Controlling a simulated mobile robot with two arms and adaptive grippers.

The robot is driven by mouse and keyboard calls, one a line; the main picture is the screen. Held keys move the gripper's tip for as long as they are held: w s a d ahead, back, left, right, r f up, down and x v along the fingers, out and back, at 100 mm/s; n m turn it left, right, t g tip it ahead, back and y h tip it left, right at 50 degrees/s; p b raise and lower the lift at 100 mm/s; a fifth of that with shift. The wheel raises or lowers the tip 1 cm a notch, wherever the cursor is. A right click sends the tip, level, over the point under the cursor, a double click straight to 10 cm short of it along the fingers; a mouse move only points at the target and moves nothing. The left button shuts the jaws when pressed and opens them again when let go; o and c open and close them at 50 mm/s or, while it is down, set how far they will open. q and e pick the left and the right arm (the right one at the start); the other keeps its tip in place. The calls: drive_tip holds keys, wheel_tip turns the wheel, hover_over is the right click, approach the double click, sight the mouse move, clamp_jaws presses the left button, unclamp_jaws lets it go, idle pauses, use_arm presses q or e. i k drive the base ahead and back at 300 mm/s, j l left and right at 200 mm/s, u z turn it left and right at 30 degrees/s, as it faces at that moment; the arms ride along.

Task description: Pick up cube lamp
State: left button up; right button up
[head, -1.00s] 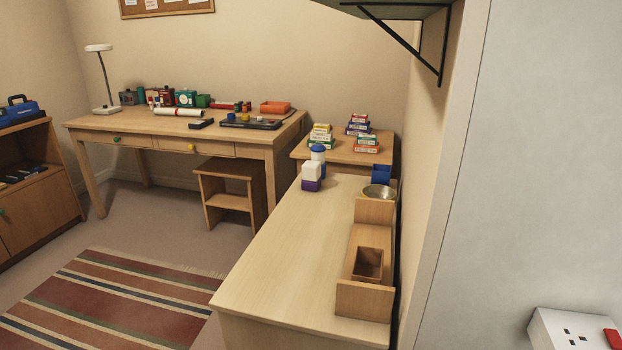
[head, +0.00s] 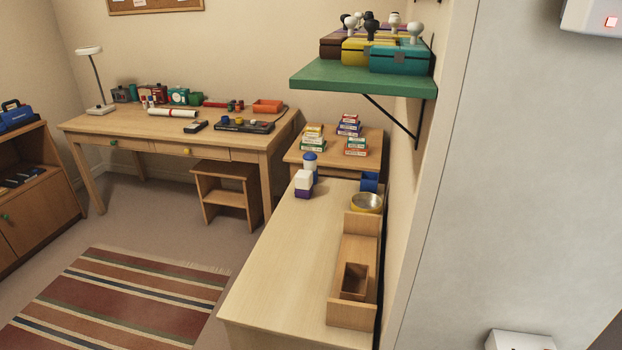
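A green shelf (head: 360,80) with boxes juts from the wall above. A desk (head: 185,135) and stool (head: 228,188) stand behind. The striped rug floor (head: 115,305) is clear.

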sight(305, 179)
drive_tip(key=i+j+z, duration=0.2)
drive_tip(key=j+z, duration=0.2)
drive_tip(key=i+j+z, duration=0.15)
drive_tip(key=j+z, duration=0.2)
drive_tip(key=i+j, duration=0.15)
drive_tip(key=j, duration=0.35)
drive_tip(key=i+j+z, duration=0.1)
drive_tip(key=j, duration=0.4)
drive_tip(key=i+j+z, duration=0.1)
drive_tip(key=j, duration=0.45)
drive_tip(key=i+j, duration=0.15)
drive_tip(key=j, duration=0.35)
drive_tip(key=i+j+z, duration=0.1)
drive_tip(key=j, duration=0.45)
drive_tip(key=i+j, duration=0.1)
drive_tip(key=j, duration=0.45)
drive_tip(key=l+z, duration=0.05)
